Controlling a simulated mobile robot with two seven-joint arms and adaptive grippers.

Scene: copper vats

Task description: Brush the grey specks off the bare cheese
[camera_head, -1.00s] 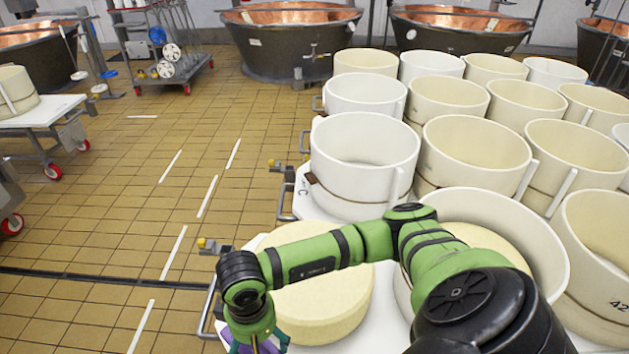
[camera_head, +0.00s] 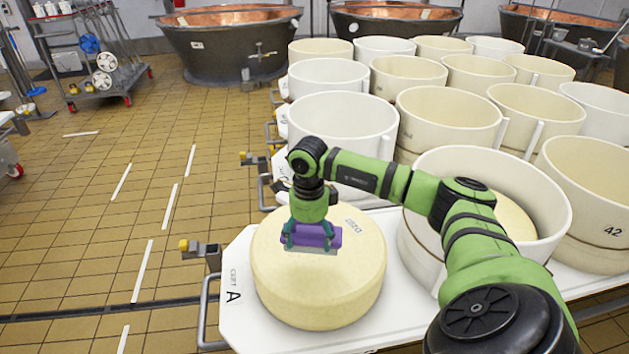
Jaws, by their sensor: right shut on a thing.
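The bare cheese (camera_head: 322,292) is a pale yellow wheel lying flat on the white table top marked A (camera_head: 232,310), outside any mould. A small blue print shows on the top, right of the brush. I cannot make out grey specks; part of the top is hidden behind the gripper and brush. My left gripper is not in view.
A large white mould (camera_head: 552,185) with a cheese inside stands right of the bare cheese, under my right arm. Several more moulds (camera_head: 345,115) fill the tables behind. A metal handle (camera_head: 207,310) juts out at the left. Tiled floor (camera_head: 100,230) is clear there.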

